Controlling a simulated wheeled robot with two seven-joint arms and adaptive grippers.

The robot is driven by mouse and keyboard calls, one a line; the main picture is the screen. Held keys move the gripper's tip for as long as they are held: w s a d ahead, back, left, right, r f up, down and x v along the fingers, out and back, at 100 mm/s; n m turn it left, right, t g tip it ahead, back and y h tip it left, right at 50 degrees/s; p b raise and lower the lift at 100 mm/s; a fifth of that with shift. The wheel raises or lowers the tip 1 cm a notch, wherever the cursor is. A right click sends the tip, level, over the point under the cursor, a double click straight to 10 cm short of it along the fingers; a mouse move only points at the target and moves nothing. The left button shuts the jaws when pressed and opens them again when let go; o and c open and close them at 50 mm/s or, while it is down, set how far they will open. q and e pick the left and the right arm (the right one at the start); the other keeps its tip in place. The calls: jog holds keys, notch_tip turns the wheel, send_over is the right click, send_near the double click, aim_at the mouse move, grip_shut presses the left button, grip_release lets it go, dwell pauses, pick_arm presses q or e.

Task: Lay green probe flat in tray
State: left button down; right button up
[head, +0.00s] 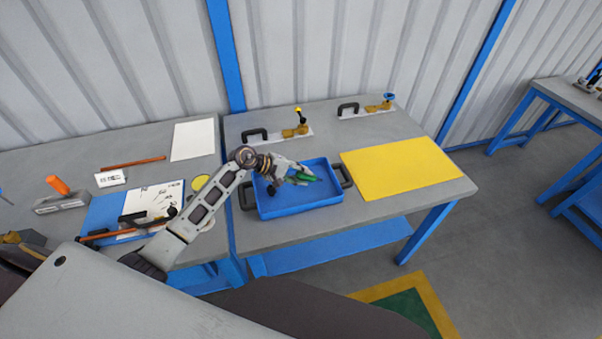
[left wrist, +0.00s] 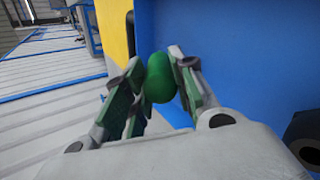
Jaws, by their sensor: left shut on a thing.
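The blue tray (head: 300,203) with dark side handles stands on the grey table. My left gripper (head: 303,176) is over the inside of the tray, shut on the green probe (head: 305,180). In the left wrist view the probe (left wrist: 158,78) shows as a rounded green end between the two fingers of my left gripper (left wrist: 160,85), with the blue tray (left wrist: 235,60) behind it. The rest of the probe is hidden by the fingers. I cannot tell whether the probe touches the tray floor. My right gripper is not in view.
A yellow sheet (head: 400,168) lies right of the tray. Two fixtures with brass-coloured parts (head: 292,132) (head: 378,107) stand behind it. A second table at the left holds a blue folder (head: 104,212), papers and tools. The table's right front corner is bare.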

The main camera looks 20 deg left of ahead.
pick_arm(q)
jog(key=shift+f, duration=0.55)
dwell(0.4)
jog(key=c, duration=1.1)
grip_release()
jog(key=shift+s+a, duration=0.1)
jog(key=shift+a, duration=0.05)
jog(key=shift+v, duration=5.85)
jog(key=shift+r, duration=0.1)
